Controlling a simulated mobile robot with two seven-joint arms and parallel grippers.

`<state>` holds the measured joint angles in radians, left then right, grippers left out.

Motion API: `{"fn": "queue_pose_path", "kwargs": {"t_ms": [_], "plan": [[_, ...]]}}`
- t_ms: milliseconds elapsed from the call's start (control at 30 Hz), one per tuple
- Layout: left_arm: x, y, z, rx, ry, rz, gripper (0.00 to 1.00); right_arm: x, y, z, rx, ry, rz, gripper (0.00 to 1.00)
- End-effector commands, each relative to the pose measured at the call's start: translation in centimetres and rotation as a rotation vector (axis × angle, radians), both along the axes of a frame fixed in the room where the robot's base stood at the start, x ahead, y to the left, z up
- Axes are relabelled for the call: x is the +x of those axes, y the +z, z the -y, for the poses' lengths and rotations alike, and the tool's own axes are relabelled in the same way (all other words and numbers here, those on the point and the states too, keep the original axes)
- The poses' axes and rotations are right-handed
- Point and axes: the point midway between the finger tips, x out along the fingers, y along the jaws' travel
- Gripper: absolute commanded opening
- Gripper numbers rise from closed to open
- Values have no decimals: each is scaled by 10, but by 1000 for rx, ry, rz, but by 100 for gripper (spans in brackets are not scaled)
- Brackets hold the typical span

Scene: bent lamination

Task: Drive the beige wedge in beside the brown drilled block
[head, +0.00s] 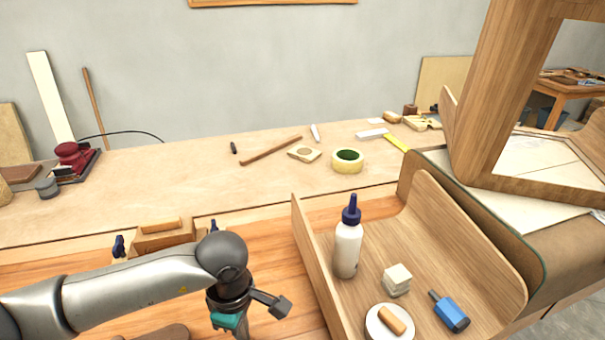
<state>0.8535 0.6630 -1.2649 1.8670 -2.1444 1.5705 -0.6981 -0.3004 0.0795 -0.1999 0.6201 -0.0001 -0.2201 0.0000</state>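I cannot identify the beige wedge for certain; a small tan piece (392,320) lies on a round white dish in the wooden tray. Nor can I single out the brown drilled block. A brown wooden block-like form (160,238) with dark blue parts beside it shows behind my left forearm, partly hidden. My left gripper (240,318) points down left of the tray, with a teal part on it; its fingertips are cut off by the bottom edge, so its opening and any held thing are hidden. My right gripper is out of view.
The tray (312,260) holds a white glue bottle (347,245), a pale block (397,280) and a blue-handled tool (450,312). A large curved wooden form (500,90) stands at right. Tape (348,161) and a stick (271,150) lie on the back bench.

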Motion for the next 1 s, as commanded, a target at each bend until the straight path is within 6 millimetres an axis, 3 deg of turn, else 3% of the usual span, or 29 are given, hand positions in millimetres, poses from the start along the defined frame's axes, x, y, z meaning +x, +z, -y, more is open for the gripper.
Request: {"fn": "queue_pose_path", "kwargs": {"t_ms": [1000], "plan": [[-25,-2,4,0,-5,-13,0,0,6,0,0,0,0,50]]}}
